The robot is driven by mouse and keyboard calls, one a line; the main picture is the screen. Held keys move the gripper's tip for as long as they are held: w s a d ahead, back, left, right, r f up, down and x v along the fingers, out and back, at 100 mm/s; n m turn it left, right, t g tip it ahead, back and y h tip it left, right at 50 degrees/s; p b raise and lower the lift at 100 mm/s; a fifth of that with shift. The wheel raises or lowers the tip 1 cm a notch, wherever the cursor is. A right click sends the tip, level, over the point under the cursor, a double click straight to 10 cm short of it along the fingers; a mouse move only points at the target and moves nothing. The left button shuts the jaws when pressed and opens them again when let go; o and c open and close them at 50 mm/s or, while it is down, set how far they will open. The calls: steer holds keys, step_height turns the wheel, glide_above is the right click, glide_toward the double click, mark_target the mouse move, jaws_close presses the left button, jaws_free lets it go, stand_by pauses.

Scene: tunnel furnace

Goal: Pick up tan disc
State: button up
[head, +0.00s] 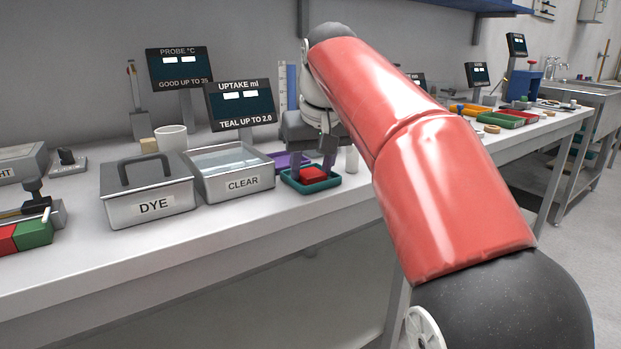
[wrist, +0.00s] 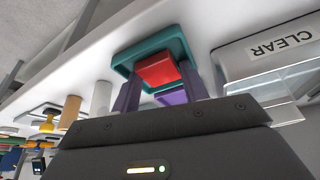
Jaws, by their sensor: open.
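A small flat tan round piece (head: 491,129) lies on the bench at the right in the head view, near the coloured trays; it is small, and I cannot be sure it is the tan disc. My gripper (head: 309,163) is far to its left, over a teal tray (head: 331,184) holding a red block (head: 313,174). In the wrist view my gripper (wrist: 159,80) is open, its two fingers on either side of the red block (wrist: 157,70). I cannot tell whether they touch it. A tan upright piece (wrist: 70,112) also shows in the wrist view.
The DYE box (head: 148,190) and CLEAR basin (head: 234,172) stand left of the teal tray. The UPTAKE display (head: 241,104) is behind. A white cylinder (head: 351,160) stands just right of the tray. My red arm covers part of the bench. The front strip is clear.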

steer(key=c, duration=0.6)
steer(key=shift+r, duration=0.2)
